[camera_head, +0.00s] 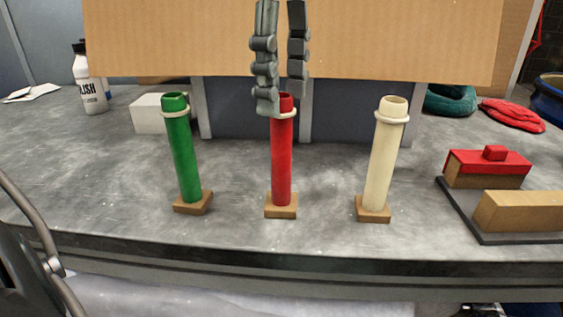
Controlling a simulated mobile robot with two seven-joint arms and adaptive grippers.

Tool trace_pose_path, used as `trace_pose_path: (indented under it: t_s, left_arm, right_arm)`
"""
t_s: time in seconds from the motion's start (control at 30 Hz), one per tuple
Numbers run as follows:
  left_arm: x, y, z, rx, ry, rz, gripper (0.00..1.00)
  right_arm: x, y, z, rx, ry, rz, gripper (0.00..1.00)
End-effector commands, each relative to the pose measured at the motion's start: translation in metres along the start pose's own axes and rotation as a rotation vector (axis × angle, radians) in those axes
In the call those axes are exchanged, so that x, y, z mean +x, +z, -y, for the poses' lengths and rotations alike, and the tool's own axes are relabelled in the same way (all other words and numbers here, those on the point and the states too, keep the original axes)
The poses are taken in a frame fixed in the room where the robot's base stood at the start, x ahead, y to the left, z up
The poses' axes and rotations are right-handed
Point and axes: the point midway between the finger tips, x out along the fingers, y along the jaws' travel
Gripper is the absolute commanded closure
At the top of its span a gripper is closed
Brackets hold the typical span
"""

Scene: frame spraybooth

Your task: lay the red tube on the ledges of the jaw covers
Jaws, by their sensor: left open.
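The red tube (281,160) stands upright on a small wooden block near the middle of the grey bench, with a pale ring near its top. My left gripper (282,97) is open, with its fingers pointing down at the tube's top end. The left finger overlaps the upper left edge of the tube; whether it touches, I cannot tell. At the right, a dark base plate (462,215) carries a red-topped wooden block (487,168) and a tan block (522,211). These may be the jaw covers; I cannot make out their ledges. My right gripper is not in view.
A green tube (185,158) stands left of the red one and a cream tube (382,160) stands right of it. A brown panel (180,38) fills the top behind. A white bottle (90,85) and white box (149,115) stand back left. The front bench strip is clear.

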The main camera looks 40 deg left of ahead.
Motion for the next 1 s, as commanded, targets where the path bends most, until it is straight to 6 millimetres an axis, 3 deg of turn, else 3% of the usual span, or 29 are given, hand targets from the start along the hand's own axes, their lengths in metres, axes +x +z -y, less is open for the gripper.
trace_pose_path:
  t_s: [0.3,0.63,1.0]
  left_arm:
    - [0.043,0.002,-0.002,0.001,0.003,-0.002,0.52]
    - [0.05,0.002,-0.002,-0.001,-0.002,-0.001,0.53]
    - [0.05,0.002,-0.002,-0.001,-0.001,-0.002,0.99]
  right_arm:
    - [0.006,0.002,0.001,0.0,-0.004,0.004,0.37]
    - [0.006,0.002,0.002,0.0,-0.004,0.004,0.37]
    - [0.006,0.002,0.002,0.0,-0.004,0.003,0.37]
